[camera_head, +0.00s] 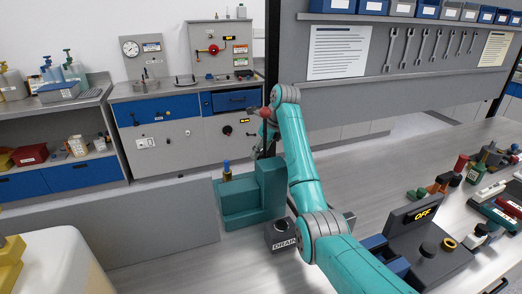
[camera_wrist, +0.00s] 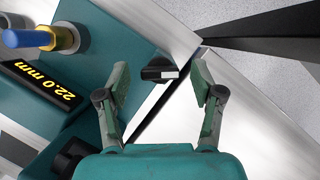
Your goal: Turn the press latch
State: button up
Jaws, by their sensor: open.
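The teal press (camera_head: 250,197) stands on the bench left of my arm, with a blue-tipped post (camera_head: 226,170) on it. In the wrist view the press body (camera_wrist: 115,40) shows a display (camera_wrist: 42,84) reading 22.0 mm and the blue-tipped post (camera_wrist: 25,38). A black knob with a white mark (camera_wrist: 158,70), apparently the press latch, sits near the press edge. My gripper (camera_wrist: 161,82) is open, its two fingers on either side of the knob as seen from the wrist. Contact cannot be judged.
A box labelled DRAIN (camera_head: 281,234) stands close to the press. A dark device with an OFF display (camera_head: 424,214) is to the right of my arm. A tool panel with wrenches (camera_head: 400,60) rises behind. A dark bar (camera_wrist: 265,30) crosses the upper right wrist view.

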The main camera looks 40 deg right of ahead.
notch_tip(320, 180, up, 10)
dwell(0.6)
